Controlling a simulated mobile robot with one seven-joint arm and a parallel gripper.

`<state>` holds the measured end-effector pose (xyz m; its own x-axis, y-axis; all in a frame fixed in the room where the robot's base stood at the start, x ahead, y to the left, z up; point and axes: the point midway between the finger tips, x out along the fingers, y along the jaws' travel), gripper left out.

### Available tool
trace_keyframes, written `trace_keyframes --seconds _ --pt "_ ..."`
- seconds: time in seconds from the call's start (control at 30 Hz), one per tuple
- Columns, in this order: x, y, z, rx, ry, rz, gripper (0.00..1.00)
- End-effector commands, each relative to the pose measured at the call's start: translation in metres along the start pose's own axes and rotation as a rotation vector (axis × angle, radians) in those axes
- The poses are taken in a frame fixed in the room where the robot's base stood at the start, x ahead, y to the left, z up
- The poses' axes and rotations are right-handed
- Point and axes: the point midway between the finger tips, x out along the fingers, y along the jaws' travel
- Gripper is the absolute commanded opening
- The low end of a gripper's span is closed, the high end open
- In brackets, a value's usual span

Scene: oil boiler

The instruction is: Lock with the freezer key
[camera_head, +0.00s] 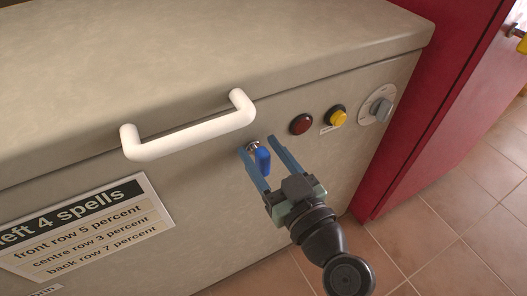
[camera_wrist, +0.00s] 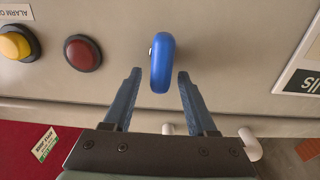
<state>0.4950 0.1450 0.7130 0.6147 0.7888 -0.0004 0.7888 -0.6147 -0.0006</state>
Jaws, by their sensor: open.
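The freezer key has a blue head (camera_head: 263,161) and sits in a round metal lock (camera_head: 254,145) on the freezer's front, below the right end of the white handle. In the wrist view the blue key head (camera_wrist: 162,64) stands upright in the picture, just ahead of the fingertips and between their lines. My gripper (camera_head: 259,149) is open, with one blue finger on each side of the key. In the wrist view my gripper (camera_wrist: 159,74) shows a gap on both sides and no visible contact. The key's shaft is mostly hidden behind its head.
The white handle (camera_head: 190,136) juts out from the freezer (camera_head: 200,50) left of the key. A red lamp (camera_head: 301,124), a yellow button (camera_head: 337,118) and a grey knob (camera_head: 380,108) lie to the right. A red cabinet (camera_head: 420,130) stands beside the freezer. Tiled floor (camera_head: 440,215) is clear.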

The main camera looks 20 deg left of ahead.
Motion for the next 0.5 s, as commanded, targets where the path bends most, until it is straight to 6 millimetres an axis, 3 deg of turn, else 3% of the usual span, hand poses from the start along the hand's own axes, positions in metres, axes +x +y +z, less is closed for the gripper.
trace_keyframes --seconds 0.07,0.33,0.5 --pt "-0.0002 0.0001 -0.0001 0.000 0.000 0.000 0.52" --pt "-0.0005 0.0002 -0.0001 -0.001 0.000 0.000 0.04" --pt "-0.0006 0.0002 -0.0001 -0.001 0.000 0.000 0.00"
